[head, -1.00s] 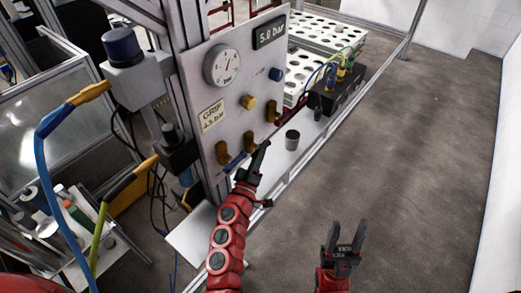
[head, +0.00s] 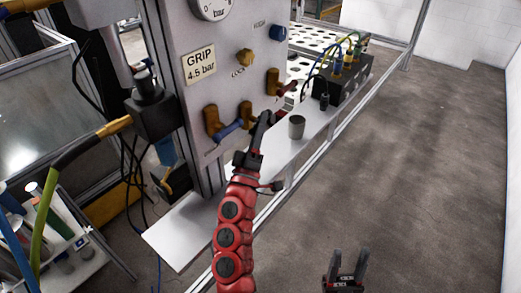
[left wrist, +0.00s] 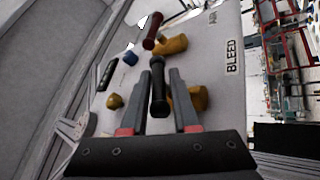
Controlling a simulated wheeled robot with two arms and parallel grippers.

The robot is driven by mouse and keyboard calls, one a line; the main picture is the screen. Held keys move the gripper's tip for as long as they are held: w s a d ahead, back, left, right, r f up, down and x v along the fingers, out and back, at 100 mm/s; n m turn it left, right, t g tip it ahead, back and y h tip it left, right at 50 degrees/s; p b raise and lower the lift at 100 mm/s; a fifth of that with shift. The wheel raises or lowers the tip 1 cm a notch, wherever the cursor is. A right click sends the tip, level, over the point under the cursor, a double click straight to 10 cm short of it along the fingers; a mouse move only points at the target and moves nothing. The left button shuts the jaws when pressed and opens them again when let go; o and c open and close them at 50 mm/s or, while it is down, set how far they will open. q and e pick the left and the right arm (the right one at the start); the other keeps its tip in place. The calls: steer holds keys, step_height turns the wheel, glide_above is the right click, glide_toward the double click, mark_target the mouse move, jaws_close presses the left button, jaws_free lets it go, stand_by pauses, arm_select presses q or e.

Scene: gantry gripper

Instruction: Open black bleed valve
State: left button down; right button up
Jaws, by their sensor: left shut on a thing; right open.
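The black bleed valve handle (left wrist: 158,92) lies between the fingers of my left gripper (left wrist: 166,88) in the left wrist view. Its brass body (left wrist: 190,98) sits behind it on the panel, near the printed word BLEED. My left gripper (head: 265,120) is shut on this handle at the lower part of the panel. In the head view the fingers mostly hide the handle, and a brass body (head: 246,110) shows just above them. My right gripper (head: 346,262) is open and empty at the bottom of the head view, away from the panel.
The grey panel (head: 205,95) also carries a blue-handled brass valve (head: 212,120), a red-handled brass valve (head: 273,82) and a brass knob (head: 245,57). A grey cup (head: 297,127) stands on the white shelf close to my left gripper. The floor at right is clear.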

arm_select(q)
steer(key=shift+f+n+t+y+b, duration=0.25)
steer(key=shift+n+t+y+b, duration=0.7)
steer(key=shift+b, duration=5.5)
steer(key=shift+r+n+t+b, duration=0.4)
steer(key=shift+n+t+b, duration=0.05)
steer(key=shift+t+b, duration=0.35)
steer(key=shift+a, duration=0.1)
steer(key=c, duration=0.8)
jaws_free()
steer(key=shift+s, duration=0.1)
steer(key=shift+f, duration=0.1)
steer(key=shift+s+f, duration=0.1)
steer(key=shift+f, duration=0.1)
steer(key=b+v, duration=0.5)
steer(key=v, duration=1.2)
steer(key=shift+a+r, duration=0.1)
steer(key=shift+r, duration=0.05)
